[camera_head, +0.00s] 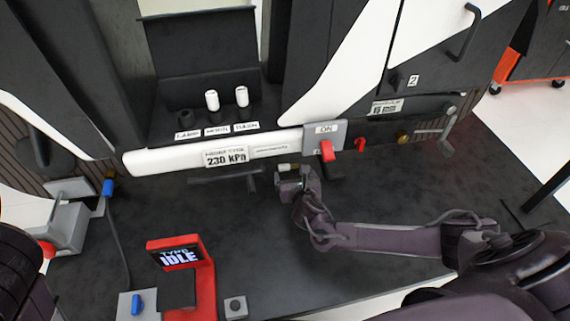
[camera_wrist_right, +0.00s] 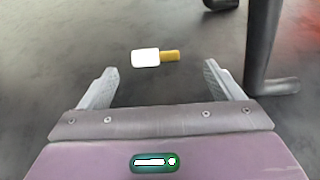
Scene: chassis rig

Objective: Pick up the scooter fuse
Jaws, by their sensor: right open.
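A small fuse (camera_wrist_right: 146,58) with a white body and a gold end lies on the dark surface in the right wrist view. It lies ahead of and between the fingers of my right gripper (camera_wrist_right: 160,88), apart from both. The right gripper is open and empty. In the head view this gripper (camera_head: 289,174) is near the middle, below the white bar, with the small fuse (camera_head: 284,166) just beyond its tips. Two white fuses (camera_head: 212,100) (camera_head: 242,96) stand upright in the labelled holder, beside a dark socket (camera_head: 185,117) at left. My left gripper is out of view.
A red switch (camera_head: 326,150) marked ON is right of the gripper. A red stand (camera_head: 204,284) with a screen reading IDLE is at the lower left. A dark post (camera_wrist_right: 262,45) with a foot is close on the right in the wrist view.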

